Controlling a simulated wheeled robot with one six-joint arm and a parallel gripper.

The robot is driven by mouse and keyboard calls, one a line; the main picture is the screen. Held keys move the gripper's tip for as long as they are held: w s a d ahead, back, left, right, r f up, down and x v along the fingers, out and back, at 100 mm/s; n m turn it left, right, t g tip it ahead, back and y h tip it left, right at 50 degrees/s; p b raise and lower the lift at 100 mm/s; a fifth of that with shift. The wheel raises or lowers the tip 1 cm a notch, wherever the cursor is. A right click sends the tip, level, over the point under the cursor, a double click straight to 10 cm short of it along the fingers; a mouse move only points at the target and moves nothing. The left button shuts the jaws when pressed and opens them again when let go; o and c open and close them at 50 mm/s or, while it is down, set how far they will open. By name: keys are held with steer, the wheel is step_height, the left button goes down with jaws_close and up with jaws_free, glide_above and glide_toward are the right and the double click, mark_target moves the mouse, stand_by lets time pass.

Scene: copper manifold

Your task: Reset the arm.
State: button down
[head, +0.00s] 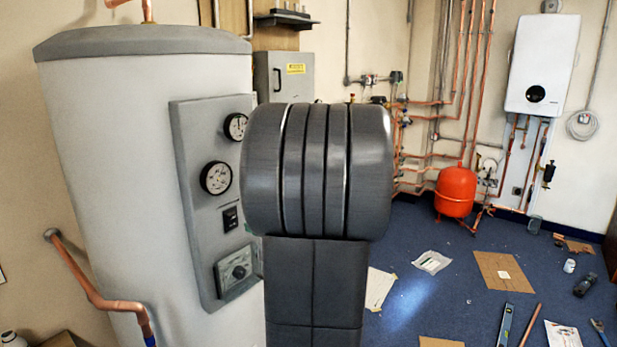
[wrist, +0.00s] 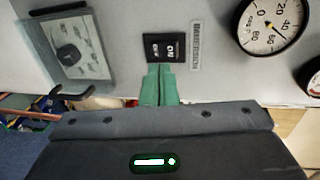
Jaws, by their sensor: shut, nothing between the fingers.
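My gripper (wrist: 160,72) shows in the wrist view as two green fingers pressed together, with nothing between them. Its tips are at the lower edge of a black rocker switch (wrist: 165,47) on a grey panel; I cannot tell whether they touch it. In the head view the switch (head: 231,218) sits on the panel (head: 190,180) of a large grey cylinder (head: 130,180), below two dial gauges and above a control knob. My arm (head: 317,170) stands upright in the middle of the head view, and my gripper is hidden there.
Gauges (wrist: 270,25) and a knob plate (wrist: 68,48) flank the switch in the wrist view. A copper pipe (head: 95,285) curves by the cylinder. A red vessel (head: 455,191) and white boiler (head: 543,65) stand at the back right. Cardboard (head: 503,272) and tools litter the blue floor.

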steer(key=v, duration=0.4)
steer(key=shift+s+d+r, duration=0.1)
steer(key=shift+r, duration=0.05)
stand_by(0.4)
steer(key=b+x, duration=0.1)
steer(key=x, duration=0.1)
steer(key=f+b+x, duration=0.1)
steer(key=b+x, duration=0.1)
steer(key=shift+w+f, duration=0.1)
steer(key=shift+w, duration=0.15)
steer(key=b, duration=0.2)
steer(key=y+b, duration=0.1)
steer(key=shift+w+a+f+t+b, duration=0.2)
steer(key=shift+a+f+t+b, duration=0.05)
steer(key=shift+f+t+b, duration=0.15)
